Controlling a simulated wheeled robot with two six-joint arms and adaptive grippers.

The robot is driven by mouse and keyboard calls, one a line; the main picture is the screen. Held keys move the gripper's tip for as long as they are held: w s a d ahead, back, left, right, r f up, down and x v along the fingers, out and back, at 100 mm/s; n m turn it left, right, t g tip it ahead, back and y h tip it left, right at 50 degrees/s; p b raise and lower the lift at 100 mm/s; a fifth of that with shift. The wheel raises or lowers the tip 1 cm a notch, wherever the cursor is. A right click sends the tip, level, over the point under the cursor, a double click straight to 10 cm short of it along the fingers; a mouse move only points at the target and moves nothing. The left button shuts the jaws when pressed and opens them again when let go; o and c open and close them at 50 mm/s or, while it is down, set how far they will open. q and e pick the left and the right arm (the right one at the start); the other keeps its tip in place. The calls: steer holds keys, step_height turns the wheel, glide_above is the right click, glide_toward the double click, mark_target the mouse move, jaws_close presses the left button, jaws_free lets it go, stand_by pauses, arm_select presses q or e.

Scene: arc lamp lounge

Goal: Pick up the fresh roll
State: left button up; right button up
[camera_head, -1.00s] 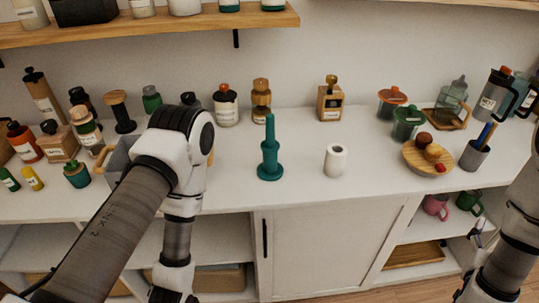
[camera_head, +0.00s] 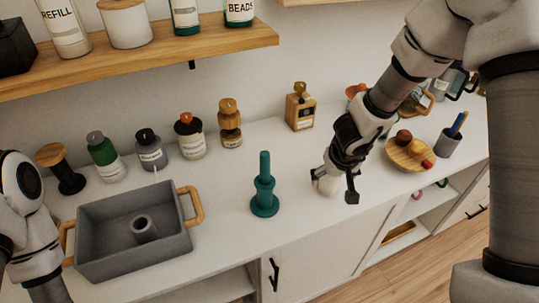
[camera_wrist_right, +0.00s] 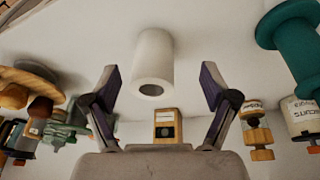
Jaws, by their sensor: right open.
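The fresh roll (camera_head: 327,187) is a white cylinder with a hollow core, on the white counter right of the teal stand. My right gripper (camera_head: 335,185) is over it and hides part of it in the head view. In the right wrist view the roll (camera_wrist_right: 154,65) appears between the two spread fingers of the right gripper (camera_wrist_right: 161,85), beyond their tips, with a visible gap on each side. The right gripper is open and empty. My left arm shows at the lower left of the head view, but its gripper is out of view.
The teal stand (camera_head: 264,199) with an upright post is left of the roll. A grey handled bin (camera_head: 105,213) holding a grey tube (camera_head: 145,228) is further left. A wooden plate (camera_head: 405,163) and a pen cup (camera_head: 447,143) stand to the right. Several bottles line the back.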

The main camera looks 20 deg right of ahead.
steer(key=shift+t, duration=0.5)
steer(key=r, duration=0.1)
steer(key=w+r, duration=0.1)
steer(key=r, duration=0.1)
steer(key=d+r, duration=0.1)
steer(key=shift+w+r, duration=0.35)
steer(key=shift+w, duration=0.05)
steer(key=shift+s+d+f+b, duration=0.2)
steer(key=shift+d+f+b, duration=0.1)
steer(key=shift+f+b, duration=0.2)
steer(key=shift+s+d+f+b, duration=0.15)
steer(key=shift+d+f+b, duration=0.15)
steer(key=shift+f, duration=0.3)
steer(key=b+x, duration=0.2)
steer(key=x, duration=0.1)
steer(key=w+a+b+x, duration=0.1)
steer(key=x, duration=0.1)
steer(key=shift+d+f, duration=0.1)
steer(key=shift+d, duration=0.2)
arm_select(q)
steer(key=f, duration=0.3)
steer(key=shift+s+d, duration=0.25)
steer(key=shift+s, duration=0.05)
arm_select(e)
steer(key=shift+a, duration=0.1)
steer(key=c, duration=1.3)
